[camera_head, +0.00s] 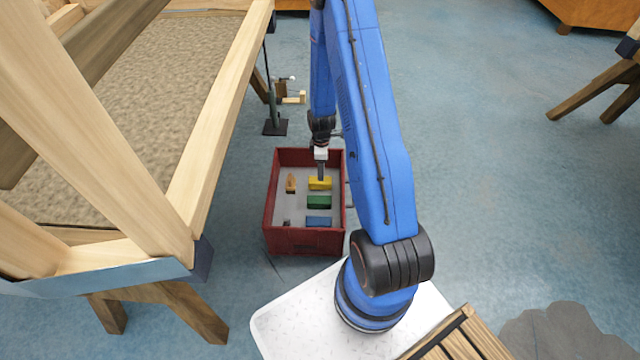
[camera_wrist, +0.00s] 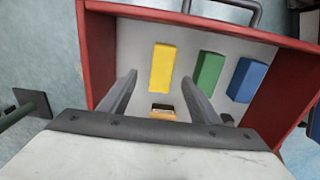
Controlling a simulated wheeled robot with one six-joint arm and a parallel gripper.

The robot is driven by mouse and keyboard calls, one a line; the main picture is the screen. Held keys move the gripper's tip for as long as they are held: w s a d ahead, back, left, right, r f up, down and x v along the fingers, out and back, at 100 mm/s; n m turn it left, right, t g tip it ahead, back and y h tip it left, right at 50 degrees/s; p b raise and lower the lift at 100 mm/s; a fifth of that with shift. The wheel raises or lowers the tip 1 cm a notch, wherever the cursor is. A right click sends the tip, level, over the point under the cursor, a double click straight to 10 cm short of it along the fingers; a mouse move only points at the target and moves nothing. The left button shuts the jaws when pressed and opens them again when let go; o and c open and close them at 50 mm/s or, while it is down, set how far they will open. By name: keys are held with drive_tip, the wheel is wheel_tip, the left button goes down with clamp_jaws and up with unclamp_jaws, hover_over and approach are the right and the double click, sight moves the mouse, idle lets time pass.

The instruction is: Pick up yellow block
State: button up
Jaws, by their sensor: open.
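The yellow block (camera_head: 320,184) lies in the red crate (camera_head: 270,213), near its far end in the head view. In the wrist view the yellow block (camera_wrist: 162,67) lies flat on the grey crate floor, ahead of my fingers and between their lines. My gripper (camera_wrist: 158,84) is open and empty, pointing down into the crate. In the head view my gripper (camera_head: 321,172) is over the yellow block and covers a small part of it. I cannot tell its exact height above the block.
A green block (camera_head: 319,202) and a blue block (camera_head: 318,221) lie beside the yellow one. A wooden piece (camera_head: 290,182) and a small dark item (camera_head: 287,223) are also in the crate. Crate walls surround them. A wooden frame (camera_head: 222,110) stands to the left.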

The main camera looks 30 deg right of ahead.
sight(320, 183)
drive_tip(key=shift+f, duration=1.8)
drive_tip(key=shift+s+a+f, duration=0.1)
drive_tip(key=shift+a+f, duration=0.05)
drive_tip(key=shift+f, duration=1.15)
drive_tip(key=shift+a+f, duration=0.15)
drive_tip(key=shift+f, duration=1.15)
drive_tip(key=shift+c, duration=0.6)
drive_tip(key=c, duration=1.1)
drive_tip(key=shift+r, duration=0.1)
